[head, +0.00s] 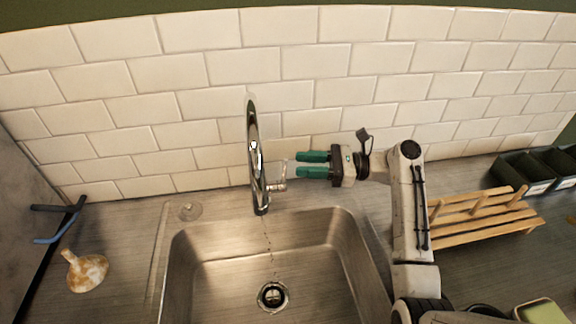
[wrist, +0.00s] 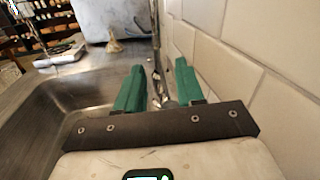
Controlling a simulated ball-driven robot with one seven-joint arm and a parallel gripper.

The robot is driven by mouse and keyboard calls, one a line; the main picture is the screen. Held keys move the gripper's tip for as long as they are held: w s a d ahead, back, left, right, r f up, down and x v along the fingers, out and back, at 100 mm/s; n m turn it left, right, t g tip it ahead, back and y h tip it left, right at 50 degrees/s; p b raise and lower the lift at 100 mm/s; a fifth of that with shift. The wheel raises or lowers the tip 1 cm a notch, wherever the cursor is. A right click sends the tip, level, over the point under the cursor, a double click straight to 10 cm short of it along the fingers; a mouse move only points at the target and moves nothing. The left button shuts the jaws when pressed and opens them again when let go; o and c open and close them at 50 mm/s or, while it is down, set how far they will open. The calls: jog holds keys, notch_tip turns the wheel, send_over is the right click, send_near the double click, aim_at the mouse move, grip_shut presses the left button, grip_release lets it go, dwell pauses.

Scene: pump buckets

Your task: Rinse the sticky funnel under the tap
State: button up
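The funnel (head: 86,271), off-white with brown sticky stains, lies on the counter left of the sink. It also shows small at the far end in the wrist view (wrist: 114,45). The chrome tap (head: 255,160) stands behind the sink, its spout over the basin. A thin broken line of drops seems to run from the spout to the drain. My gripper (head: 298,164) is open and empty, its green fingers pointing left, just right of the tap near its lever (head: 277,185). In the wrist view the tap (wrist: 156,45) and lever (wrist: 166,100) appear between the fingers; contact is unclear.
The steel sink (head: 340,235) has a dark drain (head: 272,296). A wooden rack (head: 480,222) and dark bins (head: 540,170) stand at right. Blue and black handles (head: 60,222) jut out at far left. The tiled wall is close behind.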

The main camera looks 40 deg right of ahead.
jog(key=shift+v, duration=1.85)
